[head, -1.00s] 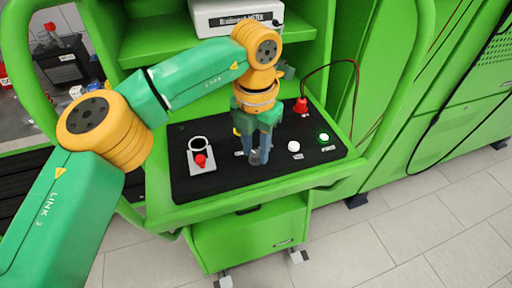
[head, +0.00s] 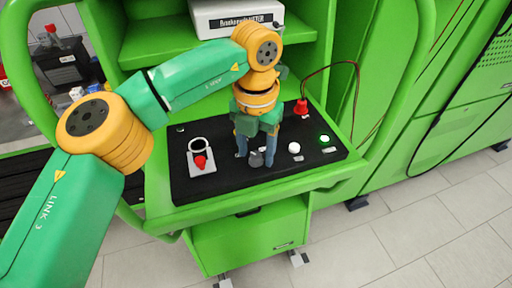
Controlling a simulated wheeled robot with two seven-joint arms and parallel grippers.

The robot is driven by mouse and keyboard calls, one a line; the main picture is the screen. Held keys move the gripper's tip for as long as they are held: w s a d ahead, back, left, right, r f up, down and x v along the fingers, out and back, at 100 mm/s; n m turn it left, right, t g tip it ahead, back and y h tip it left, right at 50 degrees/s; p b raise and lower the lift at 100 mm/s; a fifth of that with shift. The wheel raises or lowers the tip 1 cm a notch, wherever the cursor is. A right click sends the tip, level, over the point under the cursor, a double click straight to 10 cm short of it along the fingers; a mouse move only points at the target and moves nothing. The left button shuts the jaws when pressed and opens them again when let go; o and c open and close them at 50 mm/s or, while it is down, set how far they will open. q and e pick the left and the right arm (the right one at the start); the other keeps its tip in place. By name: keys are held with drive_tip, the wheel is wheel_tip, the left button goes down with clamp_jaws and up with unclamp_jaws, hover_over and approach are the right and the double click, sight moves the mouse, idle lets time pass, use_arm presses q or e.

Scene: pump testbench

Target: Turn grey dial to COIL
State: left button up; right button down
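The grey dial (head: 256,159) sits on the black panel (head: 225,180) of the green bench, in the middle of the panel's controls. My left gripper (head: 256,154) points down at it from above. Its two blue-grey fingers stand apart, one on each side of the dial, and appear clear of it. The dial's labels, including any COIL mark, are hidden or too small to read. My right gripper is not in view.
A red-knobbed switch on a grey plate (head: 202,171) is left of the dial. A white button (head: 294,148) and a lit green button (head: 324,139) are to the right. A red plug (head: 301,107) with a cable stands behind them. The panel's front strip is clear.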

sight(256, 155)
use_arm(q)
wheel_tip(256, 155, up, 7)
drive_tip(key=shift+r+p, duration=0.15)
drive_tip(key=shift+p, duration=0.35)
